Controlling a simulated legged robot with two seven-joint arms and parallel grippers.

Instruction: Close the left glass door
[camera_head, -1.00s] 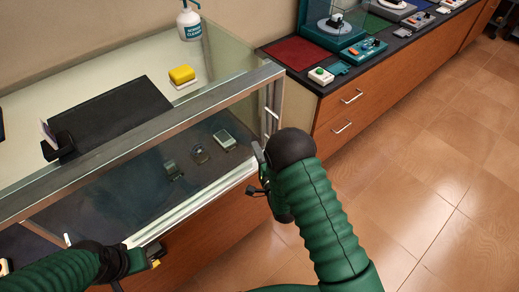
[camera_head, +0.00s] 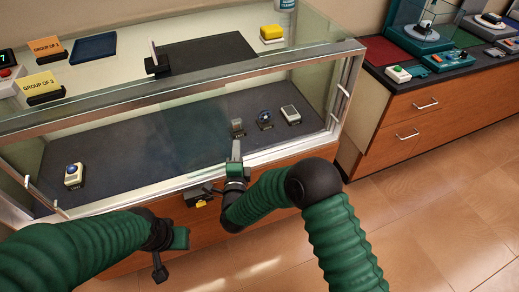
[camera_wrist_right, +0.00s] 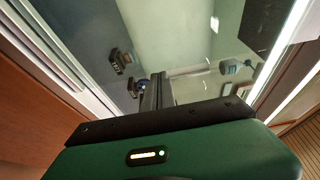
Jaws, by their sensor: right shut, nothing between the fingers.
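The glass display case (camera_head: 190,92) has a metal-framed glass front and a lower metal rail (camera_head: 282,152). Small light pull bars show at the front's left end (camera_head: 62,212) and right end (camera_head: 344,91). I cannot tell clearly where the left glass door's edge lies or how far it stands open. My right gripper (camera_head: 236,150) is at the middle of the case front, by the lower rail, shut and empty. Its shut fingers (camera_wrist_right: 158,92) point toward the case in the wrist view; contact with glass is unclear. My left gripper (camera_head: 181,238) is low in front of the case; its fingers are unclear.
Inside the case are several small devices, one at left (camera_head: 74,175) and others right of the middle (camera_head: 290,115). Orange and yellow signs (camera_head: 41,84) and a yellow block (camera_head: 271,33) stand on top. A wooden drawer counter (camera_head: 420,125) adjoins at right. The floor at right is clear.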

